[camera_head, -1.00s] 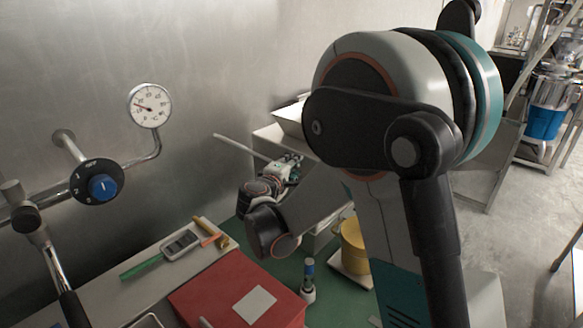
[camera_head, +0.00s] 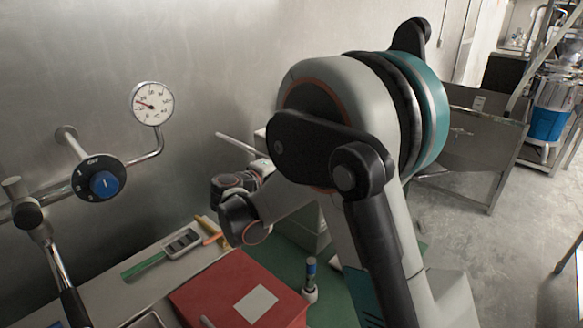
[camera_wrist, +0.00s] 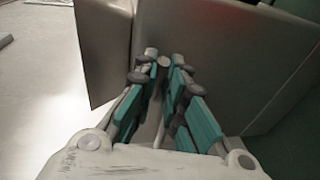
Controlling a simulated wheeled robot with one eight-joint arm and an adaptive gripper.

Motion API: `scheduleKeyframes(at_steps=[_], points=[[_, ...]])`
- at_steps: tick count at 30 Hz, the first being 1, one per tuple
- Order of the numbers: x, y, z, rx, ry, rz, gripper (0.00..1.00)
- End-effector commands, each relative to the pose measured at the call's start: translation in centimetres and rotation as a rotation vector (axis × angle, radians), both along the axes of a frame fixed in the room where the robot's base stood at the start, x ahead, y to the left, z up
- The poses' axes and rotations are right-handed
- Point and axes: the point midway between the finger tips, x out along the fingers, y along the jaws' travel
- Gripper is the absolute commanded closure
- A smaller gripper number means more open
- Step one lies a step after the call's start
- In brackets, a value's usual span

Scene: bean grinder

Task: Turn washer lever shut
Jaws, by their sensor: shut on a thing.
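In the wrist view, my gripper (camera_wrist: 163,68) has its two teal-padded fingers close together. It is shut on a thin grey piece with a rounded end (camera_wrist: 164,61), which I take to be the washer lever. The fingers hide most of this piece, so its angle is unclear. In the head view my gripper (camera_head: 263,167) is mostly hidden behind my arm, low near the metal wall. A pale thin rod (camera_head: 236,143) sticks out to the left just behind it. What the rod joins is hidden.
A pressure gauge (camera_head: 152,104) and a blue-centred dial (camera_head: 104,184) are on pipes at left. Grey panels (camera_wrist: 230,60) stand close beyond my fingers.

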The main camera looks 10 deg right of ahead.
Motion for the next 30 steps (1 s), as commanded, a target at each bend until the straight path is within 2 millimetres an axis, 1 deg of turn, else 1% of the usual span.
scheduleKeyframes(at_steps=[10,11,12,13,24,26,30], points=[[0.0,0.1,0.0,0.002,0.000,-0.011,1.00],[0.0,0.1,0.0,0.002,0.000,-0.011,0.82],[0.0,0.1,0.0,0.002,0.000,-0.010,0.73],[0.0,0.1,0.0,0.001,0.001,-0.010,0.69],[-0.2,0.3,0.0,0.001,0.000,-0.009,0.69],[-0.4,0.6,0.1,0.001,0.000,-0.009,0.69],[-1.6,2.1,0.5,0.000,0.001,-0.007,0.69]])
